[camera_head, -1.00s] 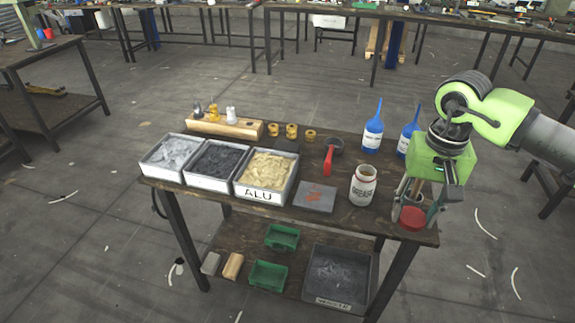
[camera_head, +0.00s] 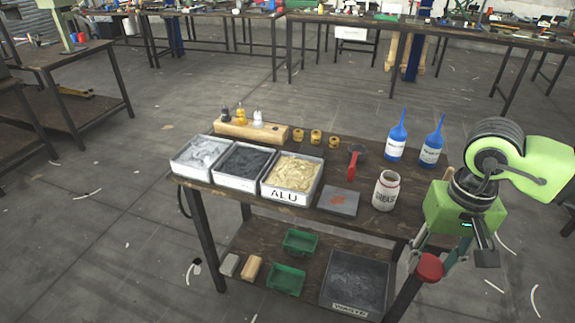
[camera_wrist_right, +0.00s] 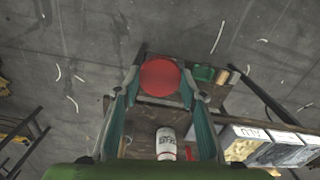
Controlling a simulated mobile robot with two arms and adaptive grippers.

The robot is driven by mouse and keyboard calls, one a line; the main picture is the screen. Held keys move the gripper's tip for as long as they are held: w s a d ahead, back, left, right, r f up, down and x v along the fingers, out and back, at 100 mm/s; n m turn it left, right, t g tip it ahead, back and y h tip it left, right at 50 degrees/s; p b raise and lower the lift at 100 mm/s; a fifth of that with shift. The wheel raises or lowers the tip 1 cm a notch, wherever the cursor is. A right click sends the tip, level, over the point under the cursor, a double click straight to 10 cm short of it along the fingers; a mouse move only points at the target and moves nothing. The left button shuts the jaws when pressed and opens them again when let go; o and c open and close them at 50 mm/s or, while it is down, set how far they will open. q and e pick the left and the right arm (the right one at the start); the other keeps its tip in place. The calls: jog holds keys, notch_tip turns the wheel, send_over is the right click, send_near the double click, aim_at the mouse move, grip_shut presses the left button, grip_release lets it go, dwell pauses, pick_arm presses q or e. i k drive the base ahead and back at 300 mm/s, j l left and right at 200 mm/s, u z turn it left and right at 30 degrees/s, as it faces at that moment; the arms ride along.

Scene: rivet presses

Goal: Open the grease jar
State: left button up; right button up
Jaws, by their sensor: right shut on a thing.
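The grease jar (camera_head: 385,190) is white with a "GREASE" label. It stands upright on the tabletop towards the right, with no lid on its mouth. It also shows in the right wrist view (camera_wrist_right: 166,140). My right gripper (camera_head: 436,262) is shut on a round red lid (camera_head: 430,267), which is apart from the jar. In the head view the lid appears in front of the table's right front corner. In the right wrist view the lid (camera_wrist_right: 160,77) sits between both fingers. My left gripper is not in view.
Blue bottles (camera_head: 397,140) stand behind the jar. A grey plate (camera_head: 338,201) and a red-handled tool (camera_head: 352,169) lie to its left, then the "ALU" bin (camera_head: 291,194) and other bins. A dark bin (camera_head: 356,284) and green trays (camera_head: 300,241) are on the lower shelf.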

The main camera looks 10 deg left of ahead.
aim_at(387, 188)
jog(key=i+u, duration=0.1)
jog(key=u, duration=0.35)
jog(key=i+u, duration=0.1)
jog(key=u, duration=0.4)
jog(key=i+l+u, duration=0.1)
jog(key=u, duration=0.35)
jog(key=i+l, duration=0.8)
jog(key=l, duration=0.25)
